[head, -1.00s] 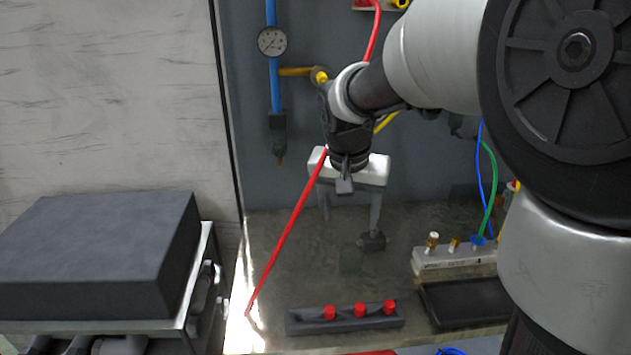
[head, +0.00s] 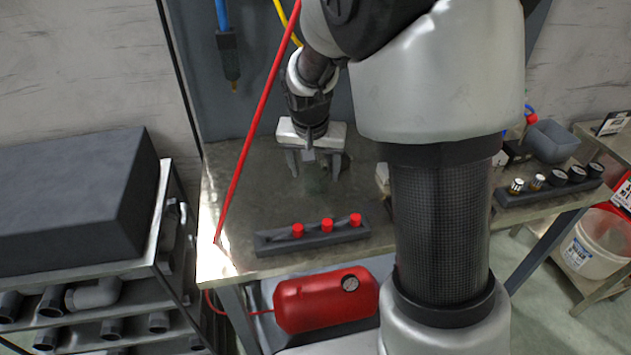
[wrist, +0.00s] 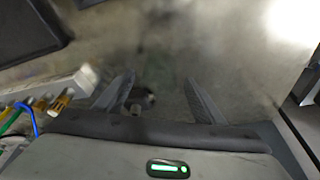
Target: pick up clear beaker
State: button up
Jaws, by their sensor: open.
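The clear beaker is hard to make out. A faint see-through outline on the bench, just beyond my gripper's fingers, looks like it in the head view (head: 318,183). In the wrist view, a dim, blurred shape between the fingers may be the same beaker (wrist: 150,78). My gripper (head: 314,170) points down over the bench with its fingers apart. It also shows open in the wrist view (wrist: 160,80), with nothing visibly clamped. I cannot tell whether the fingers reach around the beaker.
A dark rack with red caps (head: 315,236) lies at the bench's front edge. A red hose (head: 250,140) slants down left of my gripper. A red tank (head: 325,300) sits below the bench. In the wrist view, a valve block (wrist: 55,92) and dark tray (wrist: 25,30) are left.

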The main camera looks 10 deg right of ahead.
aim_at(316, 175)
jog(key=x, duration=0.3)
jog(key=c, duration=1.1)
